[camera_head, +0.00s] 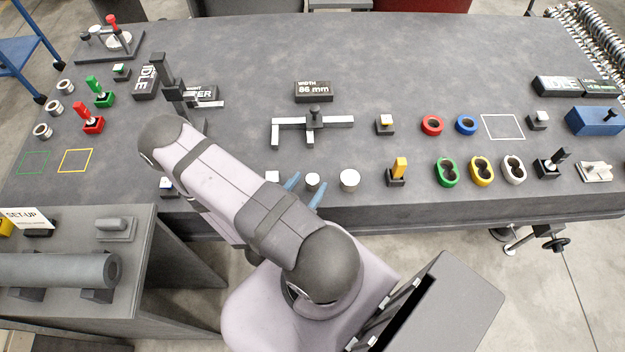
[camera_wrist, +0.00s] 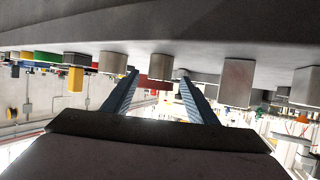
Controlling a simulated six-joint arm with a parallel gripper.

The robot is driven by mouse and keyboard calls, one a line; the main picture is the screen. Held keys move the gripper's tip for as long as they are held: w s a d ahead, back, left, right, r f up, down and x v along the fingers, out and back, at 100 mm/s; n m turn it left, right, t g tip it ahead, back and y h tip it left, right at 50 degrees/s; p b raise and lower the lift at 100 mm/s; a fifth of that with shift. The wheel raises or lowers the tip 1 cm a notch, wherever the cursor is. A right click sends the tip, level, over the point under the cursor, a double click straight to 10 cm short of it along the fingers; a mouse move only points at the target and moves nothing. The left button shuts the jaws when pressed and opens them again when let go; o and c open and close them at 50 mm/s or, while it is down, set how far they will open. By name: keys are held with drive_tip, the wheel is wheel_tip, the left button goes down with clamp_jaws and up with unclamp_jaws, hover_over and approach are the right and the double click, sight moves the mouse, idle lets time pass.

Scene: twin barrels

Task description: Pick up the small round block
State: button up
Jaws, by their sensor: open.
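The small round block (camera_head: 312,181) is a short pale grey cylinder with a white top, standing upright near the table's front edge. In the wrist view, which is upside down, it shows (camera_wrist: 160,65) straight ahead, between the fingertips. My gripper (camera_head: 310,179) is open, its two blue fingers pointing at the block, one to each side. The fingers also show in the wrist view (camera_wrist: 158,75). Nothing is held. I cannot tell whether the tips reach past the block's near side or touch it.
A larger round block (camera_head: 349,179) stands close on the right. A yellow piece on a dark base (camera_head: 397,172) is further right. A grey T-shaped gauge (camera_head: 314,124) lies behind, with bare table between.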

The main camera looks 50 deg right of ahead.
sight(312, 180)
drive_tip(key=shift+p+x, duration=0.45)
drive_tip(key=shift+x, duration=1.35)
drive_tip(key=shift+c, duration=0.4)
clamp_jaws()
wheel_tip(312, 180, up, 9)
drive_tip(key=shift+f+p, duration=0.1)
drive_tip(key=shift+p, duration=0.8)
drive_tip(key=shift+r+p, duration=0.55)
drive_tip(key=shift+r, duration=0.05)
